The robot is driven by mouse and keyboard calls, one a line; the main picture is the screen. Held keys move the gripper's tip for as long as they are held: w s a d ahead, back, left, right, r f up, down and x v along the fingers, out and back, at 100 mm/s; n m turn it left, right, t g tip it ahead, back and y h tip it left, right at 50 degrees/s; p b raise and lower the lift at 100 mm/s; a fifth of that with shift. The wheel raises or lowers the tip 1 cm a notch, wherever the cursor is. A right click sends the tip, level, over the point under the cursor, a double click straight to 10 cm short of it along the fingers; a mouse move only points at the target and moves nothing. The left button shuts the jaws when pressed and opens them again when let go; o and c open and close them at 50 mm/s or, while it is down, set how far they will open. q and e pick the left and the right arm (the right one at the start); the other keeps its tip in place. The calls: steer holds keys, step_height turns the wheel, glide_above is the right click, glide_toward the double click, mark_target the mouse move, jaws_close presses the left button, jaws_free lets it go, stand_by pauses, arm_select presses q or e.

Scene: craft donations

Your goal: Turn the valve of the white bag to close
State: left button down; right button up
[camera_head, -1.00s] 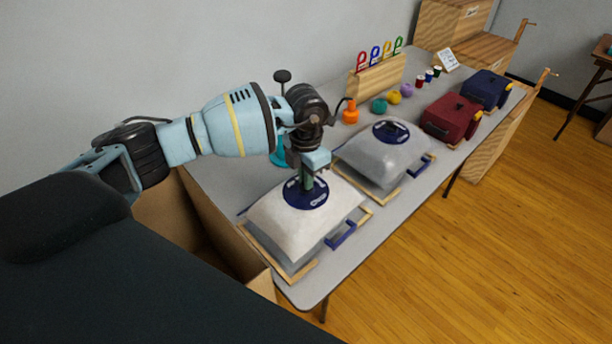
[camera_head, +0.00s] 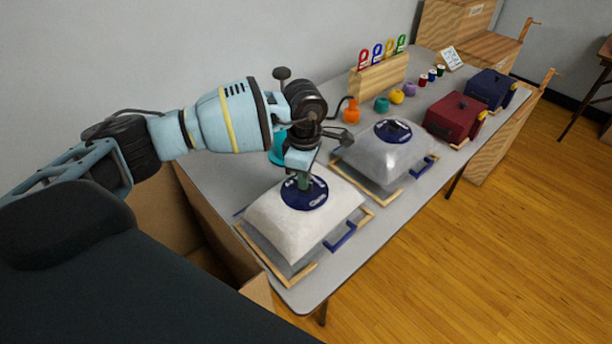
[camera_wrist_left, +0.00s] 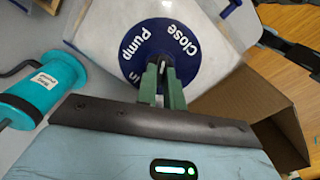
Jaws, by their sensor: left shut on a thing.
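The white bag (camera_head: 303,222) lies puffed up on a wooden-edged tray at the near end of the table. A round dark blue disc (camera_head: 312,200) sits on its top, and in the left wrist view the disc (camera_wrist_left: 187,68) reads "Close" and "Pump"; other lettering is partly covered. My left gripper (camera_head: 303,180) comes down from above onto the disc's middle. In the left wrist view its green fingers (camera_wrist_left: 163,82) are shut on the valve at the disc's centre, which they mostly hide. My right gripper is not in view.
A grey bag (camera_head: 385,160) with a similar disc lies just beyond. A teal pump (camera_wrist_left: 45,90) stands close beside the gripper. Dark red (camera_head: 455,117) and blue (camera_head: 490,88) packs sit farther along. A cardboard box (camera_head: 255,290) stands at the table's near end.

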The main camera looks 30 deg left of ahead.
arm_select(q)
steer(key=m+b, duration=0.1)
steer(key=m, duration=0.4)
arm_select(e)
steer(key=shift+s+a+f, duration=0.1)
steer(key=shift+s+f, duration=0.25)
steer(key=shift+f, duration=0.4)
arm_select(q)
steer(key=shift+m, duration=0.4)
steer(key=c, duration=1.5)
jaws_free()
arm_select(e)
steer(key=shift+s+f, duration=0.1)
arm_select(q)
step_height(320, 180, up, 8)
steer(key=shift+f, duration=0.2)
steer(key=shift+r, duration=0.1)
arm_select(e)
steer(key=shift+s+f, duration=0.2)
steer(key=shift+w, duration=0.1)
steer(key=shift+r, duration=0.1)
